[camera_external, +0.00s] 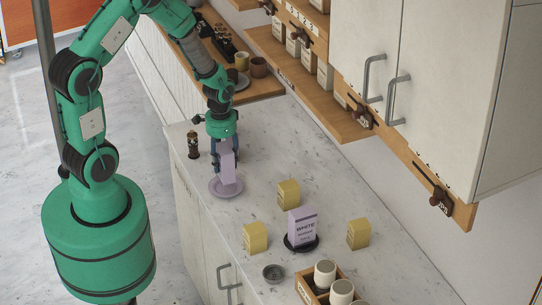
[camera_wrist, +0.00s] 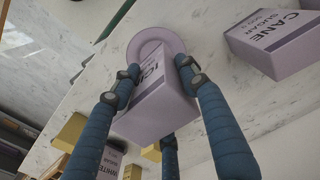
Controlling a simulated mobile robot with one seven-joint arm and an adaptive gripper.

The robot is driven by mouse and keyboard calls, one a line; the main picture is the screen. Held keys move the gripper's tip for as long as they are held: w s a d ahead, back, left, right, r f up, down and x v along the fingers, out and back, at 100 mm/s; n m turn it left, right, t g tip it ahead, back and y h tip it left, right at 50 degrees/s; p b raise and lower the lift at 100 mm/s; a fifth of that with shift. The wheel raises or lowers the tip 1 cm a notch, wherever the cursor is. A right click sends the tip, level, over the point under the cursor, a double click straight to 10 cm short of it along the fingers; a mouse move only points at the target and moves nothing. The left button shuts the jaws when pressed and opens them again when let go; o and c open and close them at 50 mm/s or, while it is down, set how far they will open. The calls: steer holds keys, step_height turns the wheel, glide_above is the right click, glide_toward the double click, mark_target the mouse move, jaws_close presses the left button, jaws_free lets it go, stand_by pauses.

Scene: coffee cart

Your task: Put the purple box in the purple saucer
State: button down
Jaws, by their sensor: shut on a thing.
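A light purple box (camera_external: 228,167) is held between the fingers of my gripper (camera_external: 222,150), roughly upright. It is right at the purple saucer (camera_external: 214,192) on the counter; I cannot tell whether its bottom touches the saucer. In the wrist view the box (camera_wrist: 156,112) fills the middle, its label partly covered by my blue fingers, and the saucer (camera_wrist: 150,34) shows just beyond it. A second purple box, marked WHITE (camera_external: 303,225), stands on a black saucer (camera_external: 303,247) nearer the front.
Yellow boxes (camera_external: 289,194) stand around the black saucer. A dark bottle (camera_external: 193,145) stands near the counter's left edge. A grey bowl (camera_external: 273,273) and cups (camera_external: 325,273) are in front. The wrist view shows a CANE SUGAR box (camera_wrist: 275,45); its support is unclear. Cabinets overhang the right.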

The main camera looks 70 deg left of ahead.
mark_target(222, 147)
steer(key=shift+f, duration=1.7)
steer(key=shift+f, duration=0.15)
steer(key=c, duration=0.9)
jaws_free()
steer(key=shift+c, duration=0.2)
step_height(222, 147, up, 12)
steer(key=shift+r, duration=0.15)
